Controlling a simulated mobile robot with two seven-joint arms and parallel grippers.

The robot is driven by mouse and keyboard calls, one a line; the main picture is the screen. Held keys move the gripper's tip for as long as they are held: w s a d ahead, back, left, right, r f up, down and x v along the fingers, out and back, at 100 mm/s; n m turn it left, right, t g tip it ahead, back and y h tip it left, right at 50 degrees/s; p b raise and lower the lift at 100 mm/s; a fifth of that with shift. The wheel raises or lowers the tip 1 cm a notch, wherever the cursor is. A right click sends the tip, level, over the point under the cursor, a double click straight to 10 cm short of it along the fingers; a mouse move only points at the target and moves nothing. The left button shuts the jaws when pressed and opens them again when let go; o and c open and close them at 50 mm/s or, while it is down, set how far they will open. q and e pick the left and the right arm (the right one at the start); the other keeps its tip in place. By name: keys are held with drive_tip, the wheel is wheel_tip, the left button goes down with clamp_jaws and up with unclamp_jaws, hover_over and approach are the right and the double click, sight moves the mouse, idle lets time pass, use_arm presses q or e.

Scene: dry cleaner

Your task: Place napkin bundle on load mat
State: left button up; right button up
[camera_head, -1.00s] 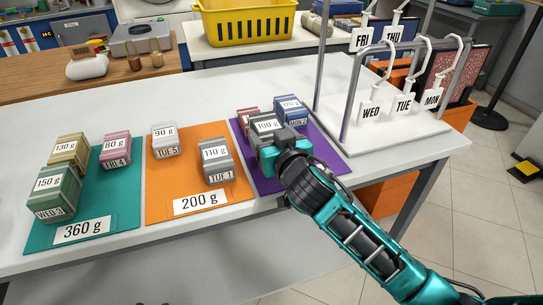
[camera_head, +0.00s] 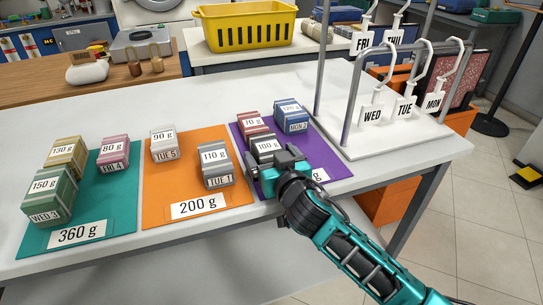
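A grey napkin bundle (camera_head: 264,146) labelled 100 g is at the front left part of the purple load mat (camera_head: 322,158). My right gripper (camera_head: 268,161) is at its near side and appears shut on it, though the gripper hides the bundle's lower front. I cannot tell if the bundle fully touches the mat. A red 70 g bundle (camera_head: 255,122) sits just behind it, and a blue 120 g bundle (camera_head: 293,117) marked MON 2 sits at the mat's back right. My arm hides most of the purple mat's label; only a "g" shows. My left gripper is out of view.
The orange 200 g mat (camera_head: 185,187) holds a 90 g and a 110 g bundle. The teal 360 g mat (camera_head: 115,205) holds several bundles. A rack (camera_head: 395,128) with day tags stands at the right. The purple mat's right side is clear.

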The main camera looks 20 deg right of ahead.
drive_tip(key=shift+r, duration=0.3)
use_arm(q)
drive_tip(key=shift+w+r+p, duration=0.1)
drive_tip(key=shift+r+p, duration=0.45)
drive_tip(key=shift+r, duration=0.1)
use_arm(e)
drive_tip(key=s, duration=0.4)
drive_tip(key=s+r, duration=0.1)
drive_tip(key=s, duration=0.7)
drive_tip(key=shift+d+r, duration=0.25)
drive_tip(key=shift+r, duration=0.05)
